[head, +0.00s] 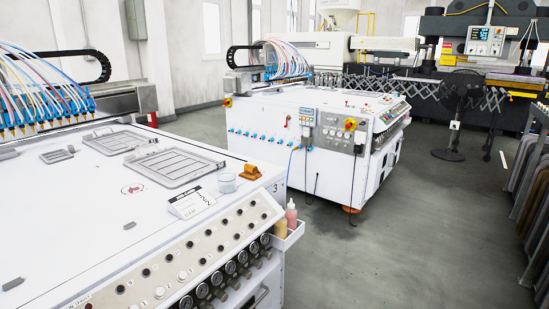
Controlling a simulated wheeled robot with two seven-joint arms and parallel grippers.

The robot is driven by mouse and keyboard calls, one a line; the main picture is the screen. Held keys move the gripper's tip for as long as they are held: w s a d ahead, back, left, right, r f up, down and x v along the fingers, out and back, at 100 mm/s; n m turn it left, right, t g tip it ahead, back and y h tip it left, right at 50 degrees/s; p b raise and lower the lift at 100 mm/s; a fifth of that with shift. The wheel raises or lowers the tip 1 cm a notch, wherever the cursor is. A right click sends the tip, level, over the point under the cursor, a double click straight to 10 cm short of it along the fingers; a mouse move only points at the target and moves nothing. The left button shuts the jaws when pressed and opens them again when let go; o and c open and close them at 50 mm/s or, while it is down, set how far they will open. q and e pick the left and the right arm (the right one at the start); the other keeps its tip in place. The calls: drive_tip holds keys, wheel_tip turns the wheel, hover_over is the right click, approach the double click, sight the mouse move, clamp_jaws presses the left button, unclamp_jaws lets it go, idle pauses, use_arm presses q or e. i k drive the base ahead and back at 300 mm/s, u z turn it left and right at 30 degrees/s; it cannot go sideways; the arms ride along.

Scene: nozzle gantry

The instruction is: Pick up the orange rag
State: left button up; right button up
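The orange rag (250,173) lies folded or bunched on the white top of the near machine (110,215), close to its right edge. It sits just right of a clear cup (227,182) and behind a small white sign (192,203). Nothing touches the rag from above. Neither of my grippers shows in the head view.
Wire racks (177,168) and a nozzle row with coloured hoses (40,105) occupy the machine's left and back. A side tray (287,236) holds two bottles. A second white machine (335,115) and a fan (455,115) stand beyond.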

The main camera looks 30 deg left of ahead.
sight(252, 173)
drive_tip(key=i, duration=3.45)
drive_tip(key=u, duration=3.4)
